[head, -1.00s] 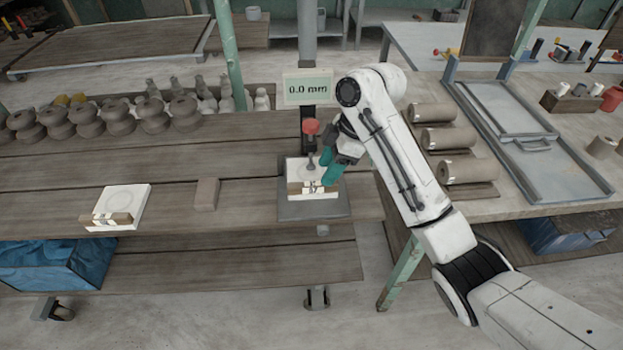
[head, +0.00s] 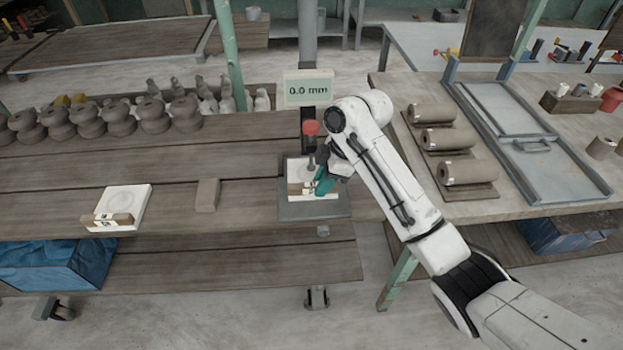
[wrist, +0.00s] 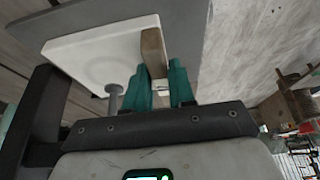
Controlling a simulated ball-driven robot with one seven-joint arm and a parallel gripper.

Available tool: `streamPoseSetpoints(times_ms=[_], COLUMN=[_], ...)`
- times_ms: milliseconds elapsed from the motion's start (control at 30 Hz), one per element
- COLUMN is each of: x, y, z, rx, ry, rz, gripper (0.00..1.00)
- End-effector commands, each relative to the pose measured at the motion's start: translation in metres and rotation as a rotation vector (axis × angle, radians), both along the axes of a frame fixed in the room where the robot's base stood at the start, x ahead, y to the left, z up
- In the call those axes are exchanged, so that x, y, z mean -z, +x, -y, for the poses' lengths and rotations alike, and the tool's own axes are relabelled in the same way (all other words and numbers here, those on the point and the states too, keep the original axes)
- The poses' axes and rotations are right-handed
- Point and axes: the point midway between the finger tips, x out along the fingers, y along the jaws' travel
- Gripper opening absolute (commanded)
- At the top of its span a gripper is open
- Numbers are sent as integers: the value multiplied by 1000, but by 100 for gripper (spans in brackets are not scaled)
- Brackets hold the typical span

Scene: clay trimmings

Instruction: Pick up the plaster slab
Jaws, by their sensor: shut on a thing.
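A white plaster slab (head: 293,170) lies on the dark plate (head: 330,210) of a measuring stand, under the stand's red-topped plunger (head: 311,128). A brown block with a pale label sits along the slab's front edge. In the wrist view the white slab (wrist: 90,55) fills the upper left, with the brown block (wrist: 153,55) at its edge. My gripper (head: 318,186) is shut on this block, its teal fingers (wrist: 162,85) on either side. A second white slab (head: 128,200) with a similar labelled block lies at the table's left.
The stand's display (head: 308,88) reads 0.0 mm. A small brown block (head: 207,195) stands on the table between the two slabs. Dark rounded clay pieces (head: 110,116) line the back left. Clay rolls (head: 467,171) lie on the right-hand table. The middle left tabletop is mostly clear.

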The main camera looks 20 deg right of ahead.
Motion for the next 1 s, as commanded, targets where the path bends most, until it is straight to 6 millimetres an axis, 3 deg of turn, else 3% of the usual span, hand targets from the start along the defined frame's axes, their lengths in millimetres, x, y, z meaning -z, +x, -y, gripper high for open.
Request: streamPoseSetpoints(times_ms=[167, 667, 900, 1000], x=[0, -2, -18, -15], y=[0, 1, 1, -4], z=[0, 0, 0, 15], rx=[0, 0, -1, 4], ry=[0, 0, 0, 0], rz=[0, 3, 6, 2], gripper=[0, 0, 0, 0])
